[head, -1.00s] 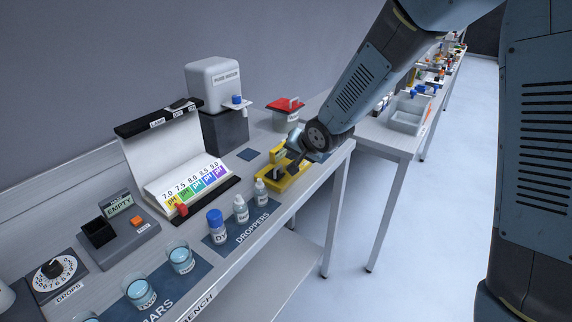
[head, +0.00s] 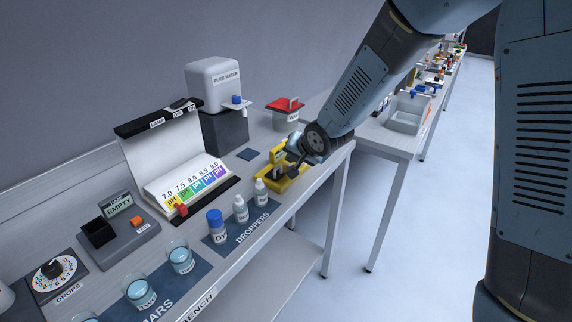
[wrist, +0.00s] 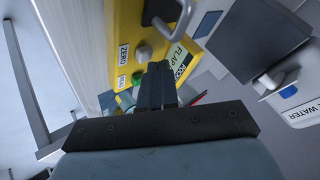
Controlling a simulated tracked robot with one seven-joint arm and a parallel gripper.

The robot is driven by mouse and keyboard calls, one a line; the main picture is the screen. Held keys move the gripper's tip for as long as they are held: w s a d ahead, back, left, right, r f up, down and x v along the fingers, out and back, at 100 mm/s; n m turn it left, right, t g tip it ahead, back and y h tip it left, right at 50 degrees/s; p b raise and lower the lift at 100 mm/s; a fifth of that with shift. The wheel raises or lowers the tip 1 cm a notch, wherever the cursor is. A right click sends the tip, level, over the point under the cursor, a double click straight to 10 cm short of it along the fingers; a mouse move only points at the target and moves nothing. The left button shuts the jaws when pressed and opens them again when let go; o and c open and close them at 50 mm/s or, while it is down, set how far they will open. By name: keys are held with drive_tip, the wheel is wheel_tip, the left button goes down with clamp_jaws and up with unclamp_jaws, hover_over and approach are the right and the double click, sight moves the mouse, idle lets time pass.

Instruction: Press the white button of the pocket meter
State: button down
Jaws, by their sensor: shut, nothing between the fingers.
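The pocket meter is a yellow tray-like unit (head: 296,180) near the bench's front edge in the head view. In the wrist view its yellow face (wrist: 100,25) fills the upper middle, with a metal loop handle and a "FLAP" label. Contact cannot be told. In the head view my gripper (head: 293,172) is low over the meter.
Dropper bottles (head: 240,210) stand just left of the meter on a dark mat. A red-lidded container (head: 287,112) and the pure water dispenser (head: 215,85) stand behind. A dark square pad (head: 251,154) lies behind the meter. The bench's front edge is close.

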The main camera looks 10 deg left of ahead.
drive_tip(key=shift+f, duration=0.5)
idle(0.5)
drive_tip(key=shift+r, duration=0.95)
drive_tip(key=shift+r, duration=2.55)
